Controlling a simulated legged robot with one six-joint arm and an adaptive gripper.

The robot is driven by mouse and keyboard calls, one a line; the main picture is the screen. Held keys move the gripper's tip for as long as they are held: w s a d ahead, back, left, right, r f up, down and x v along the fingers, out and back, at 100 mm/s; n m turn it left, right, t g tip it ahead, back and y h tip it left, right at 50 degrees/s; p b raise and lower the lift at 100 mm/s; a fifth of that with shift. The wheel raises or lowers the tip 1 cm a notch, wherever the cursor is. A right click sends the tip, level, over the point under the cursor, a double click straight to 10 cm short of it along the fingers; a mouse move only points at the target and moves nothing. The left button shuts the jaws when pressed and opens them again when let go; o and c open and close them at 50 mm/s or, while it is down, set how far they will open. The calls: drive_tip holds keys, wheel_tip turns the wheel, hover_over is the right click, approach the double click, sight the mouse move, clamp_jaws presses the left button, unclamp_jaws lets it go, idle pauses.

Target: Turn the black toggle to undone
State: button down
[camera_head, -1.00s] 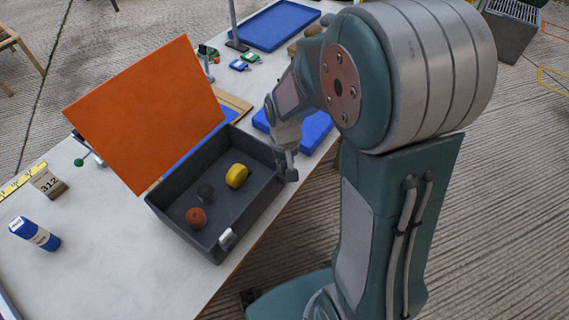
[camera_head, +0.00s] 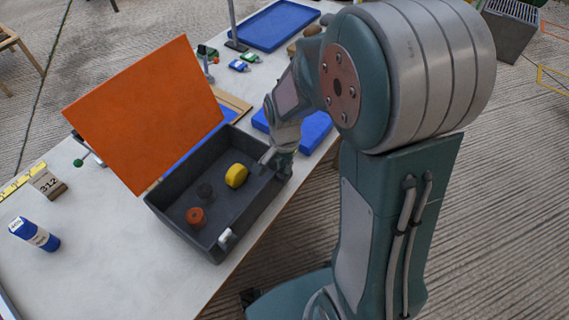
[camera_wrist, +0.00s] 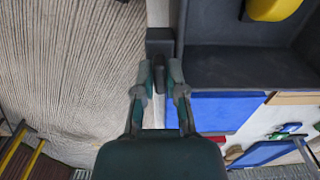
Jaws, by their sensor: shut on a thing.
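The open case (camera_head: 235,206) has dark grey walls and a raised orange lid (camera_head: 150,110). My gripper (camera_head: 270,158) is at the case's right end, by the front corner. In the wrist view, my gripper (camera_wrist: 161,72) has its two fingers on either side of a narrow dark piece, the black toggle (camera_wrist: 160,58), and is shut on it. The toggle sits along the outside of the case wall (camera_wrist: 245,68). In the head view my gripper hides the toggle. A silvery catch (camera_head: 227,238) shows at the case's near front corner.
A yellow piece (camera_head: 236,176), a dark piece (camera_head: 205,191) and an orange-red piece (camera_head: 195,217) lie inside the case. A blue tray (camera_head: 312,130) lies close behind my gripper.

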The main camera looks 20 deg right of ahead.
sight(283, 165)
drive_tip(key=shift+m, duration=0.4)
drive_tip(key=c, duration=0.7)
unclamp_jaws()
drive_tip(key=shift+f, duration=0.1)
drive_tip(key=shift+a, duration=0.1)
wheel_tip(283, 165, up, 12)
drive_tip(key=shift+a, duration=0.1)
